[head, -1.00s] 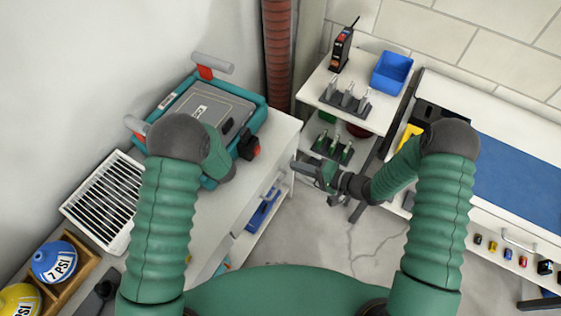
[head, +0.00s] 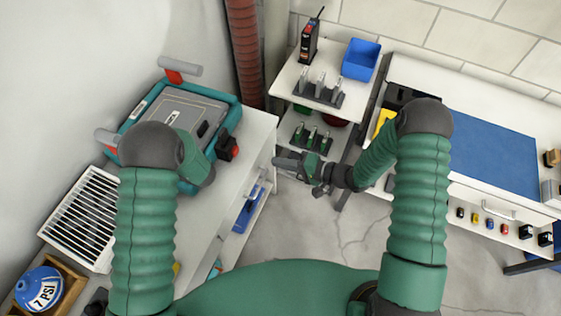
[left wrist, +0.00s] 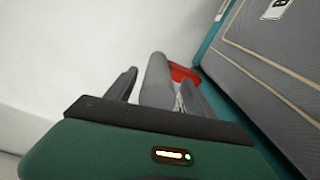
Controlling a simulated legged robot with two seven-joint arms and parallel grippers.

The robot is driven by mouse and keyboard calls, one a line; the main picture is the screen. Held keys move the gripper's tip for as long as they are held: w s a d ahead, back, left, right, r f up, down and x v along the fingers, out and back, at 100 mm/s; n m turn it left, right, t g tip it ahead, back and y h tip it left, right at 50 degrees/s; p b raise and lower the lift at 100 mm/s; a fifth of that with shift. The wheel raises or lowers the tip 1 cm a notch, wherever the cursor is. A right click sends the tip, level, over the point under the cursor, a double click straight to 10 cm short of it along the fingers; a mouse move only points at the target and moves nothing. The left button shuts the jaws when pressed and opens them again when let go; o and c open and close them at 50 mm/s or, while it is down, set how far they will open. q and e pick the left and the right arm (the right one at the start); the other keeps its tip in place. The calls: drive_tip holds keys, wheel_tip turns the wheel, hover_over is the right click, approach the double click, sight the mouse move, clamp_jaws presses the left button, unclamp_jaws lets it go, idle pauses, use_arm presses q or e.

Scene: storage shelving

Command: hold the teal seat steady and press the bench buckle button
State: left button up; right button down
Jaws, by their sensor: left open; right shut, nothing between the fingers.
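The teal seat (head: 236,98) has a grey padded panel and lies on the white cabinet top at the left in the head view. Its teal edge (left wrist: 215,42) and grey padding fill the right of the left wrist view. The bench buckle (head: 228,147), black with red, sits at the seat's right side. My left gripper (left wrist: 157,85) is open, its dark fingers on either side of a grey bar handle (left wrist: 157,75) with a red mount; contact is unclear. The arm hides it in the head view. My right gripper (head: 277,162) is shut and empty, right of the buckle and apart from it.
A small shelf (head: 340,112) with grey and green tool racks and a blue bin (head: 361,60) stands beyond my right gripper. A workbench with a blue mat (head: 490,145) is at right.

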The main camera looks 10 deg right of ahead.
use_arm(q)
drive_tip(key=shift+s+r, duration=0.1)
